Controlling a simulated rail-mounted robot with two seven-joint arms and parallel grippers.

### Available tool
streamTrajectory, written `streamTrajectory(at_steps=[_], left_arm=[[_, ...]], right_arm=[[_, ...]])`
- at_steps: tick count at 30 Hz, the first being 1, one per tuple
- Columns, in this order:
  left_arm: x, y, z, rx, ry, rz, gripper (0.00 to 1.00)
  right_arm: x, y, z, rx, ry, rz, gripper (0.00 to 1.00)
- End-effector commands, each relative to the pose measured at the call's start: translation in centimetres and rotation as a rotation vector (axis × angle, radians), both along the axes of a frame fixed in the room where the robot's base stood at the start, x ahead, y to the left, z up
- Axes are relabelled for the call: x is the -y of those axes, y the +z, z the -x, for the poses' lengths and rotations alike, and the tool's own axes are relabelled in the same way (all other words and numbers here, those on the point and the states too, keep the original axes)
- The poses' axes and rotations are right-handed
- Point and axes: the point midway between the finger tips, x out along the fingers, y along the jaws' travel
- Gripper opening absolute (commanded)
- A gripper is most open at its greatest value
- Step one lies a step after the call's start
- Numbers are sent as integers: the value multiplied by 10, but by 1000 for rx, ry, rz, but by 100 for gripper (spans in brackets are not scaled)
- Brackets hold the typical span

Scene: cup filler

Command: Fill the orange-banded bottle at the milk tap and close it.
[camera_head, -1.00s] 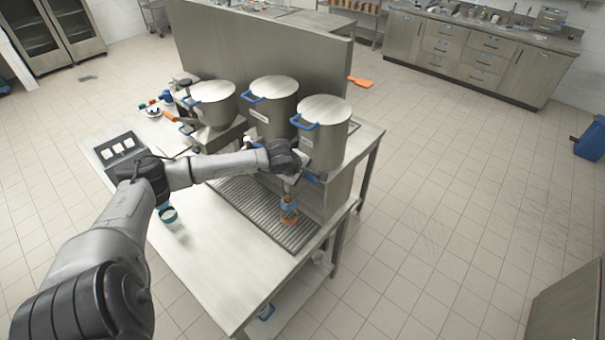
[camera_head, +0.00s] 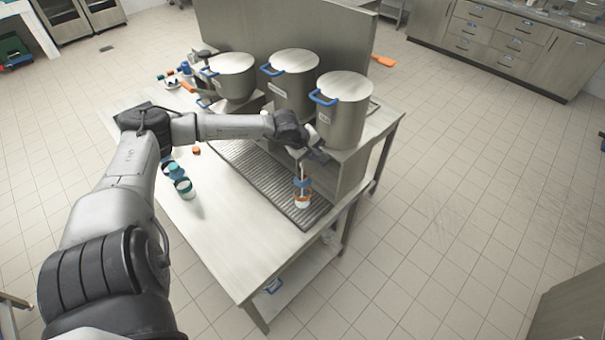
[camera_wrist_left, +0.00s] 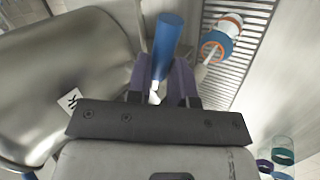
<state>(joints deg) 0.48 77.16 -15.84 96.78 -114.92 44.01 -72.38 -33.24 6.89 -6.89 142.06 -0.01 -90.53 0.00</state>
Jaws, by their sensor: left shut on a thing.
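The orange-banded bottle (camera_head: 303,199) stands upright on the drip grate under the right-hand pot's outlet, with a blue part at its top. It also shows in the wrist view (camera_wrist_left: 228,27). A thin pale stream (camera_head: 303,170) runs down to its mouth, and its lower part looks white. My left gripper (camera_head: 318,156) is at the front of the right-hand pot (camera_head: 343,110), above the bottle and not touching it. In the wrist view its purple fingers (camera_wrist_left: 165,82) are shut on the blue tap handle (camera_wrist_left: 168,35). The pot's label is too small to read. My right gripper is out of view.
Two more pots (camera_head: 292,78) (camera_head: 232,77) stand to the left. The table front (camera_head: 235,235) is clear.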

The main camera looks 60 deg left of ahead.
Motion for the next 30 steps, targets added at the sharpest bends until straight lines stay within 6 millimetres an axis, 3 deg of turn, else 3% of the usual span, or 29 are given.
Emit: streamTrajectory(at_steps=[15, 30], left_arm=[[-5, -1, 13, -4, -259, 0, 0], [-6, -1, 15, -2, -310, 0, 0]], right_arm=[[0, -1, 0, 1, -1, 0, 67], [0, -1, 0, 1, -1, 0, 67]])
